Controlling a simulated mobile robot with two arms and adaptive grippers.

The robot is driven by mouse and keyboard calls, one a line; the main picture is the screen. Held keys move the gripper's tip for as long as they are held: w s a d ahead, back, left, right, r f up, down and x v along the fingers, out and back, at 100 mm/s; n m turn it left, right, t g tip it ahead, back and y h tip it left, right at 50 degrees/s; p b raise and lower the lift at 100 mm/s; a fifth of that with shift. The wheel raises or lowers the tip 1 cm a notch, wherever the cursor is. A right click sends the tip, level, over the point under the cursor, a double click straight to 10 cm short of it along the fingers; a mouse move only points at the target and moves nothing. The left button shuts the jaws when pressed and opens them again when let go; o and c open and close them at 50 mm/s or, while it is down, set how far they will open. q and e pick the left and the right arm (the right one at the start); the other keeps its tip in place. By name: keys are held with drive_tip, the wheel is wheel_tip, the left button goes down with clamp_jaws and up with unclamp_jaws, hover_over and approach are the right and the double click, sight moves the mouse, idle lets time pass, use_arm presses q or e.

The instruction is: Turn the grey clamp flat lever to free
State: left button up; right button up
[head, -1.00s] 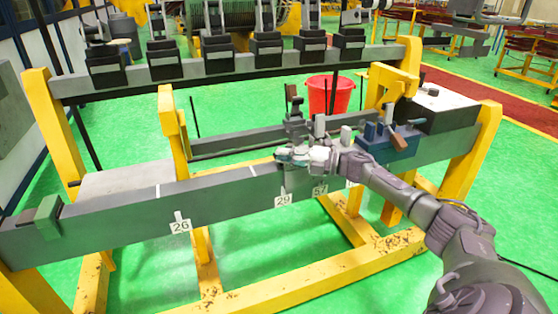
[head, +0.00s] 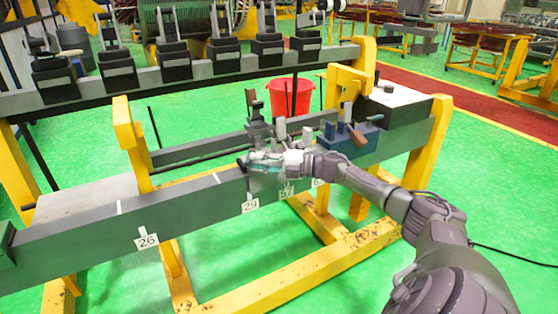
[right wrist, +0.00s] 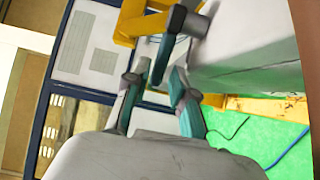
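The grey clamp (head: 260,132) stands on the long grey beam above the label 29, with an upright dark-tipped piece at its back. My right gripper (head: 254,160) is low against the clamp's front side. A short dark piece (head: 243,163), perhaps the flat lever's end, shows just left of the fingertips. In the right wrist view the two teal-padded fingers (right wrist: 162,82) stand apart. A dark grey bar (right wrist: 168,50) reaches down toward the gap between them; I cannot tell whether they touch it. My left gripper is not in view.
A blue block (head: 352,137) with a brown handle sits right of the clamp on the grey beam (head: 190,205). Yellow posts (head: 130,145) carry the frame. A red bucket (head: 290,97) stands behind. Green floor lies open in front.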

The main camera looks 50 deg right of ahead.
drive_tip(key=v, duration=0.9)
